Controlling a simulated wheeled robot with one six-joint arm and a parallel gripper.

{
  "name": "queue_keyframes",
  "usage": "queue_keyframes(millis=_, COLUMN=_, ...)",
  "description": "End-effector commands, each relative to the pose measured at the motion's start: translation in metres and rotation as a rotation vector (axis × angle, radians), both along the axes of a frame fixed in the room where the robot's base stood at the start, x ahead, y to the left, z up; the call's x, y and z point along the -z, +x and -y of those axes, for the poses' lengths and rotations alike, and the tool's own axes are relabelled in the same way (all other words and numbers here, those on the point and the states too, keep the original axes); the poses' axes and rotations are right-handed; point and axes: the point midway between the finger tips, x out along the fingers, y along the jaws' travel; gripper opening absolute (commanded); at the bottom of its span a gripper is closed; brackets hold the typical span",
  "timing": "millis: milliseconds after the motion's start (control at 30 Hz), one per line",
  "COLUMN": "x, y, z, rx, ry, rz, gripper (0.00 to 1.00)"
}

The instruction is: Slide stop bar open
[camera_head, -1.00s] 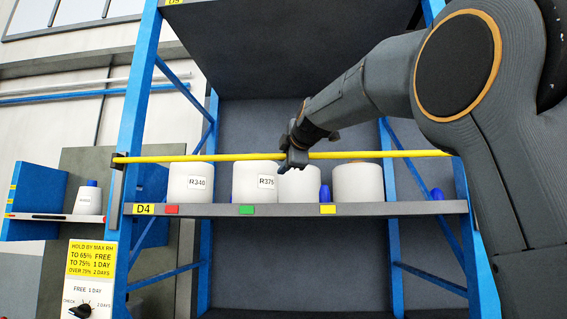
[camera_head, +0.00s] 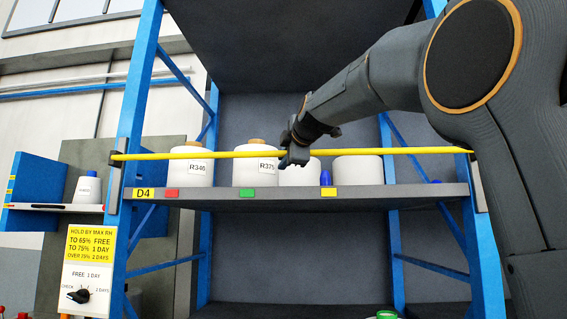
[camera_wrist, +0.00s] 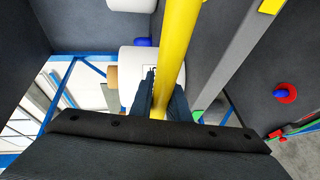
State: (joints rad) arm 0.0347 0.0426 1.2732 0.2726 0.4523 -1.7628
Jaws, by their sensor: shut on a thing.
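The yellow stop bar (camera_head: 215,155) runs across the front of the shelf from the left blue post to the right one. In the wrist view the bar (camera_wrist: 180,40) passes between the two fingers of my gripper (camera_wrist: 160,92). The bar's left end sits at a dark bracket (camera_head: 115,165) on the left post. Its right end meets a dark bracket at the right post, partly beside my arm.
White bobbins stand behind the bar on the shelf (camera_head: 390,192), two labelled R340 (camera_head: 192,168) and R375 (camera_head: 255,172). A dial sign (camera_head: 90,270) hangs at the lower left. A blue side shelf (camera_head: 38,185) stands farther left.

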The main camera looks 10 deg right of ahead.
Motion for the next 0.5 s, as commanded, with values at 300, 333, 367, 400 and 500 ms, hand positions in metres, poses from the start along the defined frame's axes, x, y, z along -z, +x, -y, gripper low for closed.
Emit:
queue_keyframes(millis=300, x=0.036, y=0.001, z=0.0, rx=0.0, ry=0.001, rz=-0.001, gripper=0.0)
queue_keyframes(millis=333, x=0.038, y=0.001, z=0.0, rx=-0.001, ry=0.001, rz=-0.001, gripper=0.0)
queue_keyframes(millis=367, x=0.041, y=0.001, z=0.0, rx=0.0, ry=0.001, rz=-0.001, gripper=0.0)
queue_keyframes(millis=400, x=0.043, y=0.001, z=0.0, rx=0.0, ry=0.001, rz=-0.001, gripper=0.0)
queue_keyframes(millis=500, x=0.046, y=0.001, z=0.0, rx=0.0, ry=0.001, rz=-0.001, gripper=0.0)
